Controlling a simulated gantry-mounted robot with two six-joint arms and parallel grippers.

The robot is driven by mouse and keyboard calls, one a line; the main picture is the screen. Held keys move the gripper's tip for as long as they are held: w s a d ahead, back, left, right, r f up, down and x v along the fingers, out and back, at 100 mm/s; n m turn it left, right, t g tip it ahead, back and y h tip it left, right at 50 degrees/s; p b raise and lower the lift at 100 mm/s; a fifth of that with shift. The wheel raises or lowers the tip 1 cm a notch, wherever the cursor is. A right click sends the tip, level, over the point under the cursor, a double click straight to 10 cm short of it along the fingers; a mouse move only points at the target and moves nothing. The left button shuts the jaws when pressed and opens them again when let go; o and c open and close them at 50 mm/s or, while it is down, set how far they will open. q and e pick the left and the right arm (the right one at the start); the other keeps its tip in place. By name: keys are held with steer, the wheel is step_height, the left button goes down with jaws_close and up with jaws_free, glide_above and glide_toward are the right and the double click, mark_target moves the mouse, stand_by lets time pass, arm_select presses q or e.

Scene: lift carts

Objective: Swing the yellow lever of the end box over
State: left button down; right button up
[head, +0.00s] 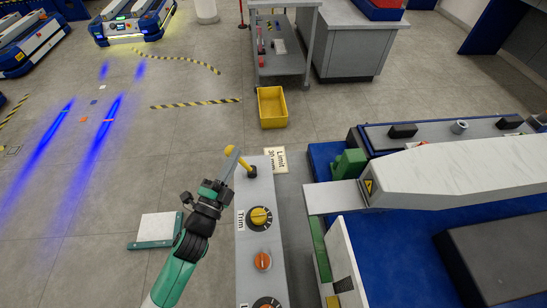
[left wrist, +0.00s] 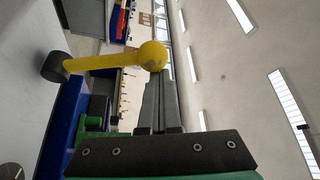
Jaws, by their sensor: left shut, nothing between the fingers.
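The yellow lever (head: 241,161) stands on the far end of the long grey box (head: 248,204), tilted to the left with its ball end up. In the left wrist view the lever's yellow arm (left wrist: 100,63) runs from a dark pivot to a round ball. My left gripper (head: 236,153) is beside the ball, to the left of the lever. In the left wrist view the fingers (left wrist: 160,85) are shut together with nothing between them, and their tips are at the ball. I cannot tell whether they touch it. My right gripper is not in view.
The box also bears a yellow dial (head: 259,217) and an orange knob (head: 262,261). A "Limit" sign (head: 277,160) lies beside its far end. A blue lift cart (head: 385,245) stands to the right. A yellow bin (head: 272,107) is behind. The floor to the left is mostly open.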

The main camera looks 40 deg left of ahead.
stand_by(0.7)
arm_select(q)
steer(key=s+d+r+p, duration=0.7)
steer(key=s+d+r, duration=0.2)
steer(key=r, duration=0.4)
steer(key=shift+s, duration=0.9)
